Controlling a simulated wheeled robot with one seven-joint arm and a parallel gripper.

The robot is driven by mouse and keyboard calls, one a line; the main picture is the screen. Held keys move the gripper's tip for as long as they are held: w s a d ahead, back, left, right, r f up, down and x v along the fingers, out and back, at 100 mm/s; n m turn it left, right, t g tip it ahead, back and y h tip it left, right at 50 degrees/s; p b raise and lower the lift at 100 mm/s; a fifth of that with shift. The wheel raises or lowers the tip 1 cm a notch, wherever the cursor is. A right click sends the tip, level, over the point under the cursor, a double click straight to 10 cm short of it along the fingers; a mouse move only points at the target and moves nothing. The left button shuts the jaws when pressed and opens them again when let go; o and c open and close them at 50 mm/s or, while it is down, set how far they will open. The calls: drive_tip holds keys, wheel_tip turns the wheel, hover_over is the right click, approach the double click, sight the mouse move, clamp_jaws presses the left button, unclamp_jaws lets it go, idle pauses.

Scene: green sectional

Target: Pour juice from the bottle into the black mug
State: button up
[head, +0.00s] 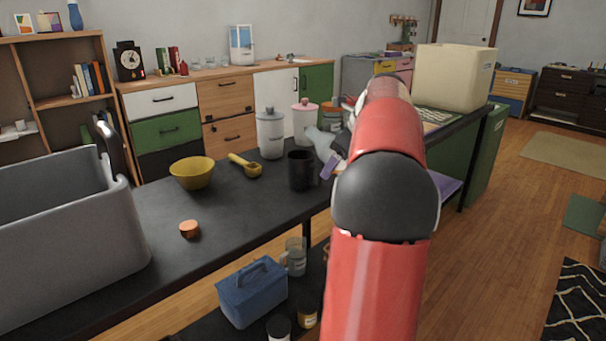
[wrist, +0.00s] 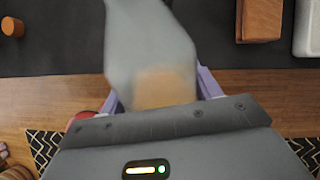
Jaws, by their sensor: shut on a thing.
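The black mug (head: 301,171) stands upright on the dark table in the head view, just left of my gripper (head: 330,160). My gripper, with purple fingers, is shut on the pale grey bottle (head: 319,139). The bottle is tilted, its upper part leaning left toward the space above the mug. Whether its mouth is over the mug I cannot tell. In the wrist view, the bottle (wrist: 150,45) runs away from between the fingers, with an orange-brown patch low in it. The mug is not visible in the wrist view. No stream of juice is visible.
An orange cap-like piece (head: 189,229) lies nearer. A grey bin (head: 70,245) fills the table's left end. A cream box (head: 455,78) stands at right.

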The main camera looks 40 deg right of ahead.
drive_tip(key=shift+r, duration=0.1)
drive_tip(key=shift+s+r+g, duration=0.15)
drive_tip(key=shift+s+g, duration=0.05)
drive_tip(key=shift+g, duration=0.3)
drive_tip(key=shift+s+d+r+g+h, duration=0.1)
drive_tip(key=shift+s+r+g+h, duration=0.1)
drive_tip(key=shift+r+g, duration=0.25)
drive_tip(key=shift+s+d+r+g+h, duration=0.15)
drive_tip(key=shift+r+g+h, duration=0.1)
drive_tip(key=shift+g, duration=0.4)
idle(2.4)
drive_tip(key=shift+a+f, duration=0.1)
idle(0.3)
drive_tip(key=shift+f+t+b, duration=0.3)
drive_tip(key=shift+t+b, duration=0.1)
drive_tip(key=shift+b, duration=0.25)
drive_tip(key=shift+w+f+t+y+b, duration=0.25)
drive_tip(key=shift+t+y+b, duration=0.1)
drive_tip(key=shift+t+b, duration=0.25)
drive_tip(key=shift+w+a+t+b, duration=0.15)
drive_tip(key=shift+w+t+b, duration=0.15)
drive_tip(key=shift+t, duration=0.3)
drive_tip(key=shift+r, duration=0.15)
